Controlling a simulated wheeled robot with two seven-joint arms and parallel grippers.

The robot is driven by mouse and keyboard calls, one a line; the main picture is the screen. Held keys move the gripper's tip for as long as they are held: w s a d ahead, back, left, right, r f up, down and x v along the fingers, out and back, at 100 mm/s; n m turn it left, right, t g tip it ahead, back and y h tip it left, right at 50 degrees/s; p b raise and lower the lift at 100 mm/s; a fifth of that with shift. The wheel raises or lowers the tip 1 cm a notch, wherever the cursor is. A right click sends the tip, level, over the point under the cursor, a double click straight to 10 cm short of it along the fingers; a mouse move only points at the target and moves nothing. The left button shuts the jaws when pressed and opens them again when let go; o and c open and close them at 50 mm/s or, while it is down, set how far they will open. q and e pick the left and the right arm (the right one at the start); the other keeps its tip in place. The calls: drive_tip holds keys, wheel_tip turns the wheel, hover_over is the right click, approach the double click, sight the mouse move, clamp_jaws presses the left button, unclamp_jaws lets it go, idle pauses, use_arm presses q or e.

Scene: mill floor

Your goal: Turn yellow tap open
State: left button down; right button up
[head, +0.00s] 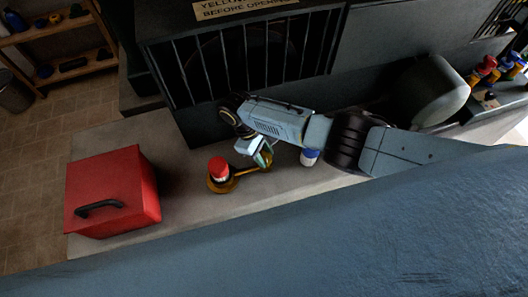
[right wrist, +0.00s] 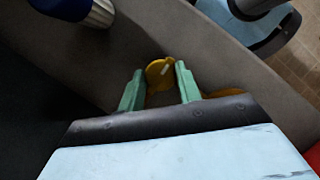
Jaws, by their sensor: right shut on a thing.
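The yellow tap (head: 240,173) is on the grey ledge below the barred front. A yellow bar runs from a round yellow base under a red cap (head: 219,168) to my right gripper (head: 261,158). In the right wrist view, a round yellow end of the tap (right wrist: 160,72) with a pale mark sits between the green fingers of my right gripper (right wrist: 160,82). The gripper is shut on this end, and its fingers partly hide the tap. More yellow shows behind the right-hand finger. My left gripper is not in view.
A blue and white knob (head: 310,156) is close to the right of the gripper. A red box (head: 115,190) with a black handle stands at the left of the ledge (head: 185,150). Several coloured knobs are at far right. A sign (head: 240,8) hangs above the bars.

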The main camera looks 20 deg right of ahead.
drive_tip(key=o, duration=1)
drive_tip(key=shift+r, duration=0.15)
drive_tip(key=p+v, duration=0.1)
drive_tip(key=v, duration=1.2)
drive_tip(key=shift+a, duration=0.2)
